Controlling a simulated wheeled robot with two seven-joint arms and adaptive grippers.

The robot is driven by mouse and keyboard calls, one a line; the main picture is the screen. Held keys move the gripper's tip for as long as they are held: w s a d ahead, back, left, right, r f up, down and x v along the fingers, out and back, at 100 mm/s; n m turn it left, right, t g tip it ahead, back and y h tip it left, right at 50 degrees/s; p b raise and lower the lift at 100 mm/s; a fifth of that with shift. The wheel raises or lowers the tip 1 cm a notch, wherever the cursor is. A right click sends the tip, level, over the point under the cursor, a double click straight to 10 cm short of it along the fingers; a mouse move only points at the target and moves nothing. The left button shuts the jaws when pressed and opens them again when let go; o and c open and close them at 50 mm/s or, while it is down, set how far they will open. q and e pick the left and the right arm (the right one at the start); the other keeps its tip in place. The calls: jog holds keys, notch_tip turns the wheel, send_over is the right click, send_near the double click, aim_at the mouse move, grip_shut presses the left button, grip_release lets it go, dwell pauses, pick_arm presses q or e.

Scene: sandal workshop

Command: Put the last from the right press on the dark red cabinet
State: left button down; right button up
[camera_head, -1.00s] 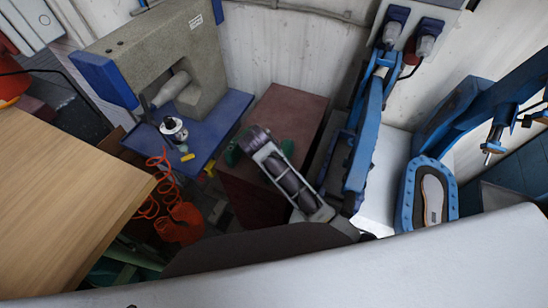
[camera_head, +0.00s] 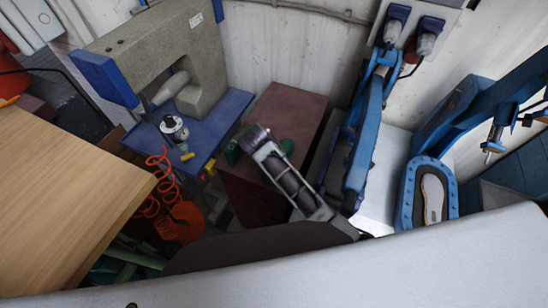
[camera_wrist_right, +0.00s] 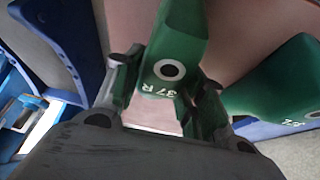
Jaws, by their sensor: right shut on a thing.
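The right gripper (camera_wrist_right: 165,110) is shut on a green last (camera_wrist_right: 168,45) marked "37 R". A pinkish surface, the top of the dark red cabinet, lies behind it in the right wrist view (camera_wrist_right: 235,25). I cannot tell whether the last touches it. In the head view my right arm reaches over the dark red cabinet (camera_head: 290,108) and hides the gripper. Green parts show on both sides of the wrist; which is the held last is unclear. Another green last (camera_wrist_right: 275,82) is to the right in the wrist view. The blue right press (camera_head: 409,195) has no green last visible on it. My left gripper is out of view.
A blue machine (camera_head: 362,145) stands close to the right of the cabinet. A blue bench (camera_head: 222,125) with a grey-beige machine (camera_head: 150,50) stands to its left. A wooden table (camera_head: 65,190) fills the left side. An orange coiled hose (camera_head: 158,180) hangs near the bench.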

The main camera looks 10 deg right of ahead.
jog(key=shift+f, duration=0.3)
dwell(0.8)
jog(key=o, duration=1.1)
jog(key=shift+f, duration=0.1)
jog(key=shift+v, duration=6.05)
